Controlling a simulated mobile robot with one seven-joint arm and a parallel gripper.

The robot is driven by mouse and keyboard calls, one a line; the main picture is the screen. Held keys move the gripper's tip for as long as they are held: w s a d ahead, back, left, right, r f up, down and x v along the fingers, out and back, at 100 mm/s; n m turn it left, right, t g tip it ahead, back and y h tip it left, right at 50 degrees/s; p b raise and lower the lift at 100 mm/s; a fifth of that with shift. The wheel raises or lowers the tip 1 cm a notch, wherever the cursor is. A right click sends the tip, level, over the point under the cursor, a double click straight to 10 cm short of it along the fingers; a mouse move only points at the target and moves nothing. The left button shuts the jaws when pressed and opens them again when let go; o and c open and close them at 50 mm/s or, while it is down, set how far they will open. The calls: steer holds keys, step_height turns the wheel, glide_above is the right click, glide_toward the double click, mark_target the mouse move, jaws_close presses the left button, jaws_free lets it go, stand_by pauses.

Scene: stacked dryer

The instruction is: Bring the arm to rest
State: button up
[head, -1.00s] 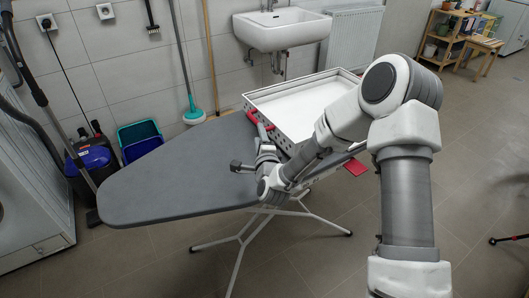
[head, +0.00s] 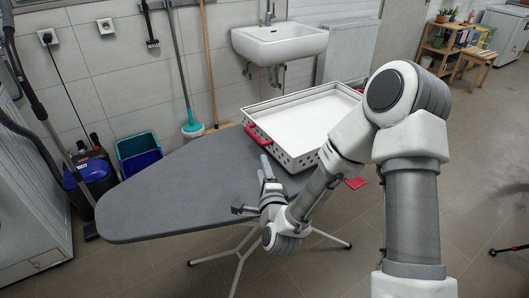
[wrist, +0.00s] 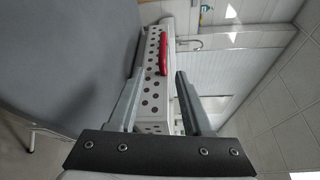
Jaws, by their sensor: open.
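My arm reaches from the right of the head view over the front right of the grey ironing board. My gripper (wrist: 160,74) is open, with its two fingers apart and nothing between them. In the head view it hangs by the board's front edge, in front of the white tray (head: 296,161) and apart from it. The tray has perforated side walls and a red handle (head: 262,134), which also shows beyond the fingers in the wrist view (wrist: 164,54). The tray sits at the board's right end and looks empty.
The ironing board (head: 175,192) stands on thin legs. A white sink (head: 280,42) and radiator (head: 347,50) are at the wall. Blue and teal buckets (head: 140,160), a vacuum cleaner (head: 88,170) and mops stand at the left and back. Floor in front is free.

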steer(key=s+d+r+n+g+h, duration=0.2)
steer(key=s+d+r+n+g, duration=0.6)
steer(key=r+n, duration=0.4)
steer(key=s+d+r+n+g+h, duration=0.1)
steer(key=s+d+r+n, duration=0.25)
steer(key=s, duration=0.55)
steer(key=s+d+r+n+g, duration=0.2)
steer(key=s+d, duration=0.3)
steer(key=s, duration=0.5)
step_height(320, 180, up, 14)
steer(key=p, duration=1.4)
steer(key=shift+s+p, duration=0.15)
steer(key=shift+p, duration=0.25)
steer(key=shift+n, duration=0.25)
